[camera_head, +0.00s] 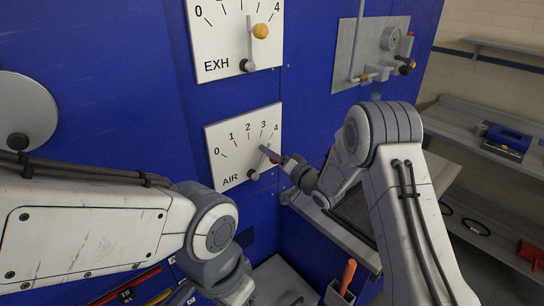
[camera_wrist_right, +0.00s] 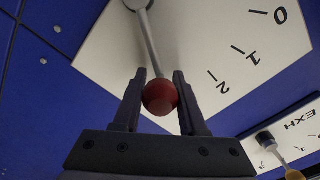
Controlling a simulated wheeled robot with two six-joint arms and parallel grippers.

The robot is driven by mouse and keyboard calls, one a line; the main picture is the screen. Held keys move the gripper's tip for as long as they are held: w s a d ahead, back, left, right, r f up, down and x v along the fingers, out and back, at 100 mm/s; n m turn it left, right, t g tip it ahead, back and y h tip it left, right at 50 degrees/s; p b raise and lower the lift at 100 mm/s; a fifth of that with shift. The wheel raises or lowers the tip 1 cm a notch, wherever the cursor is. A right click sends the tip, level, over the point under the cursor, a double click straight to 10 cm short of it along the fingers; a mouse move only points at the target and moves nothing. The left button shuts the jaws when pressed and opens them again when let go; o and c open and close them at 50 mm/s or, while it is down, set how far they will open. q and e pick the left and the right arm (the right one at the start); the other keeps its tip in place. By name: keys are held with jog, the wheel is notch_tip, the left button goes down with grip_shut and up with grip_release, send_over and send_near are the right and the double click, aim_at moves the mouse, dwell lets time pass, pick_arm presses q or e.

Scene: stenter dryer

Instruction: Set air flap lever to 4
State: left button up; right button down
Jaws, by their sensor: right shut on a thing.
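The white AIR dial plate (camera_head: 232,158) is on the blue machine wall, marked 0 to 4. Its lever has a pivot (camera_head: 253,174) low on the plate and a red ball knob (camera_wrist_right: 160,97). The lever leans to the right, toward the plate's right edge on the 4 side; its exact reading is hard to tell. My right gripper (camera_head: 270,156) is at the knob, its fingers partly covering it. In the wrist view, the right gripper (camera_wrist_right: 158,98) has its two fingers shut on the red knob, with the grey lever rod (camera_wrist_right: 149,45) running to its pivot. My left gripper is not seen.
The EXH dial (camera_head: 218,40) with a yellow-knobbed lever is directly above. A grey panel with a gauge (camera_head: 391,38) is at upper right. My left arm crosses the lower left. A ledge and an orange-handled tool (camera_head: 349,273) are below right.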

jog(key=shift+w+d+f+m, duration=0.35)
jog(key=shift+d+f+m, duration=0.1)
jog(key=shift+m, duration=0.45)
jog(key=shift+c, duration=2.4)
grip_release()
jog(key=shift+d, duration=0.15)
jog(key=b+v, duration=0.3)
jog(key=v, duration=0.7)
jog(key=shift+s+d, duration=0.1)
